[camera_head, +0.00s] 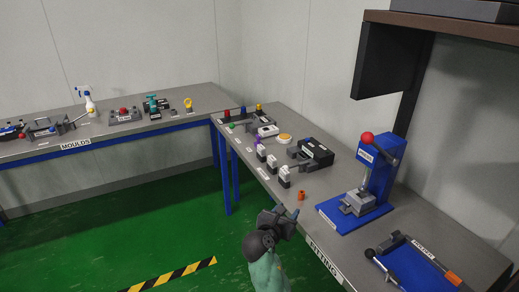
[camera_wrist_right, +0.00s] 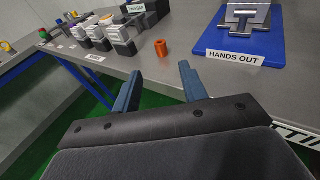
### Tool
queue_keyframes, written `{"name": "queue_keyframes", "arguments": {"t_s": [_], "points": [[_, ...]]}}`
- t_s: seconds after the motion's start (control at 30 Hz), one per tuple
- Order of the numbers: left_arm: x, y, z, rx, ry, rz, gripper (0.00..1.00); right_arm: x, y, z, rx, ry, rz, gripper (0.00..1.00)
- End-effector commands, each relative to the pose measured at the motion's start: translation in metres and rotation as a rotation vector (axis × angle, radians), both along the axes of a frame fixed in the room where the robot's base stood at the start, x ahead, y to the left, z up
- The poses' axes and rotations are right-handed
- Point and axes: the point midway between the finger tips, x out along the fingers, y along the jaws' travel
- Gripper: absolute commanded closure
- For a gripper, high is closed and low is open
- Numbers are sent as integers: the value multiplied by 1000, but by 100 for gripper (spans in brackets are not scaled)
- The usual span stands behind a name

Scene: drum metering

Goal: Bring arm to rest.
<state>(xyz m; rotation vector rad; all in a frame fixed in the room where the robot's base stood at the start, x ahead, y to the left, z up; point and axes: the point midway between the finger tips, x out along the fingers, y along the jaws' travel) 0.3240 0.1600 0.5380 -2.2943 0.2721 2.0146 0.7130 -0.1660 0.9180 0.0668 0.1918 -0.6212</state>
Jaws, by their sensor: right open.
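My right gripper (camera_head: 287,214) is open and empty in the head view, at the front edge of the right-hand bench (camera_head: 408,222). In the right wrist view its two blue fingers (camera_wrist_right: 158,90) stand apart with nothing between them. A small orange cylinder (camera_head: 301,195) stands on the bench just beyond the fingertips; it also shows in the right wrist view (camera_wrist_right: 161,47), apart from the fingers. My left gripper is not in view.
A blue press (camera_head: 374,170) with a red knob stands right of the gripper, its base marked "HANDS OUT" in the wrist view. White-topped blocks (camera_head: 284,175) and a black device (camera_head: 316,152) stand farther back. A shelf (camera_head: 450,25) overhangs the right. Green floor (camera_head: 120,240) is open at left.

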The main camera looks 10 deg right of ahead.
Motion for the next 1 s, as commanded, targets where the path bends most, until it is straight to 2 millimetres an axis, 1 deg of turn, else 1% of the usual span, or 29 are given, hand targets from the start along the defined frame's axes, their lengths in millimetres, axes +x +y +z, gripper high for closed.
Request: {"name": "queue_keyframes", "arguments": {"t_s": [0.07, 0.17, 0.27, 0.47, 0.67, 0.87, 0.97, 1.0], "points": [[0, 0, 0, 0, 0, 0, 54, 0, 0, 0, 21, -15, -5, 57], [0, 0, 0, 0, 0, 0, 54, 0, 0, 0, 99, -71, -26, 57], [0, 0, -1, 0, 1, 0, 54, -1, -1, -1, 229, -158, -63, 57], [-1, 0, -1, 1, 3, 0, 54, -1, 4, -14, 597, -331, -149, 57], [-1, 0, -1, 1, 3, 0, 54, -1, 16, -33, 1009, -468, -263, 57], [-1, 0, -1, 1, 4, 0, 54, -1, 29, -55, 1431, -572, -438, 57], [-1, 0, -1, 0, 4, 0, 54, -4, 35, -69, 1634, -610, -557, 57], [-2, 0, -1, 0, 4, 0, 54, -7, 37, -77, 1710, -618, -611, 57]]}}
